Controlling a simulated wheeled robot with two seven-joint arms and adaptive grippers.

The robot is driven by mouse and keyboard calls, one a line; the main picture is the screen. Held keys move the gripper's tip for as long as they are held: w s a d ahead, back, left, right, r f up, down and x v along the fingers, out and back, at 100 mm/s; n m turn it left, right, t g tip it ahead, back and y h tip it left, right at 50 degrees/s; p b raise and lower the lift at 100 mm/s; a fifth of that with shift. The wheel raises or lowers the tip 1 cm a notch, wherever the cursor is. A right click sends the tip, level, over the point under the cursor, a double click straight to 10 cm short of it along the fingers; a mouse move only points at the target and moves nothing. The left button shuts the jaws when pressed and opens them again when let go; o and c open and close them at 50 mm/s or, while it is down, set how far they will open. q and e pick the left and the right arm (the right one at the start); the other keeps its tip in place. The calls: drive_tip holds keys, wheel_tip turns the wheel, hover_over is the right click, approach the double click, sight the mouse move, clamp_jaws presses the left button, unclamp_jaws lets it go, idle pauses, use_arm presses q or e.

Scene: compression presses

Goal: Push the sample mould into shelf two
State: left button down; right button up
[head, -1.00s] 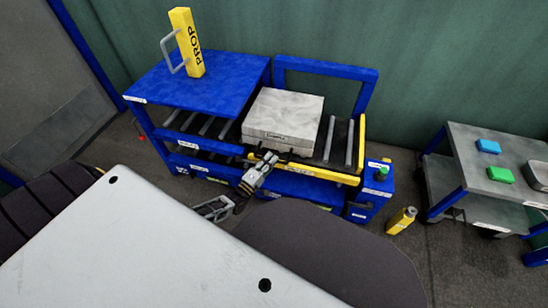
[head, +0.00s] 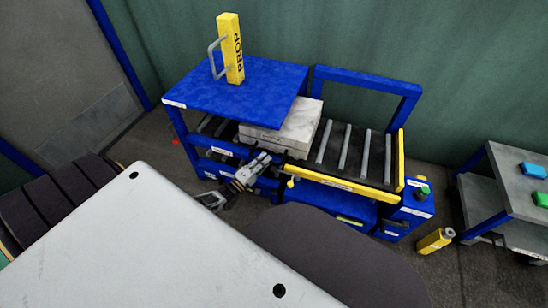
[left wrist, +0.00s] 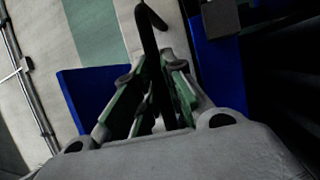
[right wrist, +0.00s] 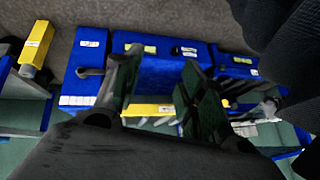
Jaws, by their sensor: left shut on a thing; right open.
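The sample mould (head: 290,122) is a pale, flat block on the rollers of the blue rack. Its left part is hidden under the rack's blue top (head: 210,88); its right part is out in the open. My left gripper (head: 264,157) is at the mould's front lower edge. In the left wrist view, my left gripper (left wrist: 158,88) is shut around a dark bar (left wrist: 150,25), apparently the mould's handle. My right gripper (right wrist: 158,85) shows in the right wrist view, with its fingers apart and nothing between them. Shelf labels are too small to read.
Bare rollers (head: 350,155) lie right of the mould, with a yellow rail (head: 335,181) in front. A yellow prop (head: 231,50) stands on the blue top. A control box (head: 405,215), a yellow bottle (head: 434,241) and a grey side table (head: 515,180) are to the right.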

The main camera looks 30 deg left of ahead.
use_arm(q)
drive_tip(key=s+a, duration=0.1)
drive_tip(key=a, duration=0.5)
drive_tip(key=s+a+b, duration=0.1)
drive_tip(key=a, duration=0.4)
drive_tip(key=s+a+b, duration=0.1)
drive_tip(key=s+a, duration=0.1)
drive_tip(key=a, duration=0.4)
drive_tip(key=shift+s+a, duration=0.1)
drive_tip(key=shift+a, duration=0.2)
drive_tip(key=shift+s+a+r, duration=0.1)
drive_tip(key=shift+a, duration=0.4)
use_arm(e)
drive_tip(key=f, duration=0.1)
drive_tip(key=a+f, duration=0.1)
drive_tip(key=f, duration=0.1)
drive_tip(key=shift+f+t+y, duration=0.25)
drive_tip(key=shift+t+y, duration=0.05)
use_arm(q)
drive_tip(key=c, duration=1.5)
unclamp_jaws()
drive_tip(key=shift+d, duration=0.1)
use_arm(e)
drive_tip(key=shift+a, duration=0.1)
use_arm(q)
drive_tip(key=shift+s, duration=0.15)
drive_tip(key=shift+v, duration=5.9)
